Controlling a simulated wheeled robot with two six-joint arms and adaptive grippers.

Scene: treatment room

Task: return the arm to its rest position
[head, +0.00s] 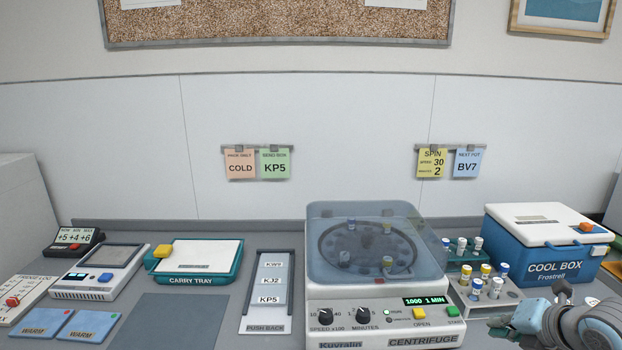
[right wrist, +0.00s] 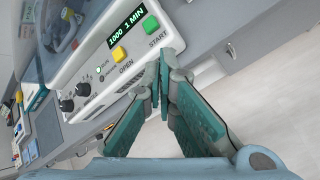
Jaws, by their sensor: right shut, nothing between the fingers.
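My right gripper (head: 498,328) shows at the bottom right of the head view, in front of the tube rack and beside the centrifuge's right front corner. In the right wrist view its green fingers (right wrist: 160,92) meet at the tips, shut and empty. The centrifuge (head: 380,315) stands just left of it, its clear lid (head: 365,215) down over a rotor with several tubes. Its display (head: 427,301) reads 1000 and 1 MIN. The yellow OPEN button (right wrist: 119,54) and green START button (right wrist: 151,24) show close past the fingertips. My left gripper is out of view.
A tube rack (head: 468,308) with several capped tubes stands right of the centrifuge. The blue cool box (head: 555,264) is behind it. A carry tray (head: 210,281), a label strip (head: 251,312) and small devices (head: 100,272) fill the left. In the wrist view, floor (right wrist: 270,70) shows beyond the counter edge.

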